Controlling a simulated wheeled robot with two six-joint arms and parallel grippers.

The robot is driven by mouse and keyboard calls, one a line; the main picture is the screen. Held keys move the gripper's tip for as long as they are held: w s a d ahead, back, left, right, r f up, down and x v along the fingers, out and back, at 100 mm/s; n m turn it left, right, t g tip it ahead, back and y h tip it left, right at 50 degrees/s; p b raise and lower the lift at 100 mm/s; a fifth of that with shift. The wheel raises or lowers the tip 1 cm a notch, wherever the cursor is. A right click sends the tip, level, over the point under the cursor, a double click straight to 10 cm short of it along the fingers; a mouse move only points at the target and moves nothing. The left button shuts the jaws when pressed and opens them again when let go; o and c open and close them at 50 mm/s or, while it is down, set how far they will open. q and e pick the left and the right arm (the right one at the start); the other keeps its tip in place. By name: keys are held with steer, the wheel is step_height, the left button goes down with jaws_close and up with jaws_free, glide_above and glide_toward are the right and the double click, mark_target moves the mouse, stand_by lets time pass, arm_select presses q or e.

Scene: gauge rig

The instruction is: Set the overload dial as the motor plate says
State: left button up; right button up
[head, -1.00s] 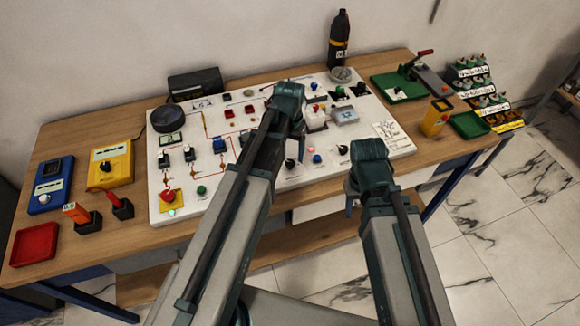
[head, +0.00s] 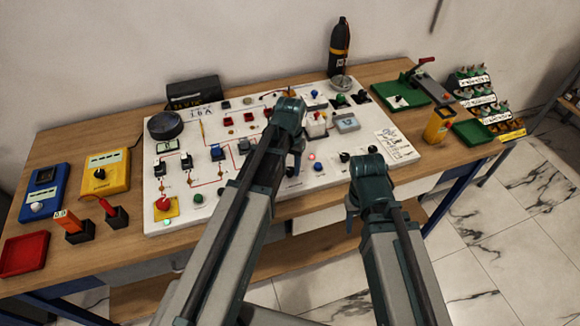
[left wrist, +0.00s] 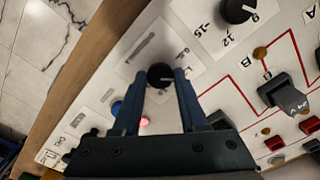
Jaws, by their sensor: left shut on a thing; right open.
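My left gripper (left wrist: 160,80) is shut on a small black round knob (left wrist: 160,76) on the white panel (left wrist: 215,65). One finger is on each side of it. In the head view this gripper (head: 295,165) reaches down to the front part of the panel (head: 240,212), and the arm hides part of it. A larger black dial (left wrist: 237,10) with marks 9, 12 and 15 stands apart from the fingers. Which is the overload dial I cannot tell. A white printed plate (head: 397,147) lies at the panel's right; its text is unreadable. My right gripper (head: 351,218) is open, at the front edge.
A blue button (left wrist: 116,108) and a lit red lamp (left wrist: 144,121) are close by the left fingers. Switches and a red stop button (head: 163,203) stand on the panel. Blue (head: 44,193) and yellow (head: 104,174) meters are at the left, a green tray (head: 472,133) at the right.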

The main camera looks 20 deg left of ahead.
arm_select(q)
steer(key=shift+m, duration=0.4)
jaws_close()
steer(key=m, duration=0.2)
steer(key=shift+m, duration=2.5)
steer(key=o, duration=1.1)
jaws_free()
steer(key=shift+o, duration=0.2)
steer(key=shift+r, duration=0.1)
